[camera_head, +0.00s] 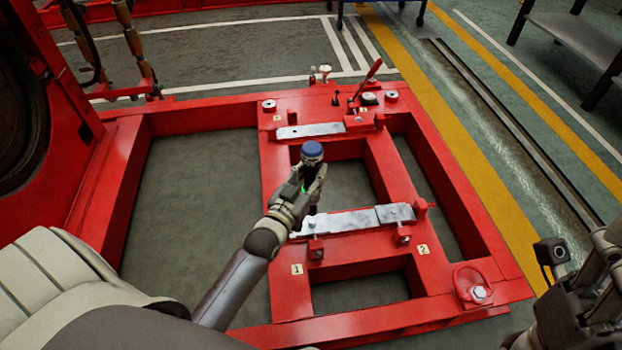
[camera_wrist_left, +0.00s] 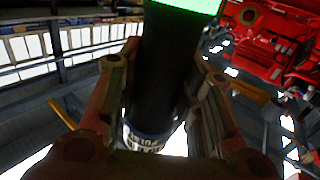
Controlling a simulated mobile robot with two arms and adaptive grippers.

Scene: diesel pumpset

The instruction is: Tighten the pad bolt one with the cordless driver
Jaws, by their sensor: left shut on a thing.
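My left gripper (camera_head: 312,176) is shut on the cordless driver (camera_head: 312,150), held upright with its blue end on top. In the left wrist view the fingers (camera_wrist_left: 160,100) clasp the driver's dark body (camera_wrist_left: 165,60), with a green part at the top of the picture. Below the driver in the head view is the near silver pad (camera_head: 350,219) on the red frame. A bolt (camera_head: 312,224) stands at the pad's left end, beside the label 1 (camera_head: 297,269). Whether the driver's tip touches the bolt cannot be told. My right gripper (camera_head: 590,300) is at the right edge, its fingers unclear.
The red frame (camera_head: 480,225) has open gaps showing the green floor. A second silver pad (camera_head: 310,130) lies farther back. A red lever (camera_head: 371,73) rises at the back, and a red lug (camera_head: 472,283) sits at the front right corner.

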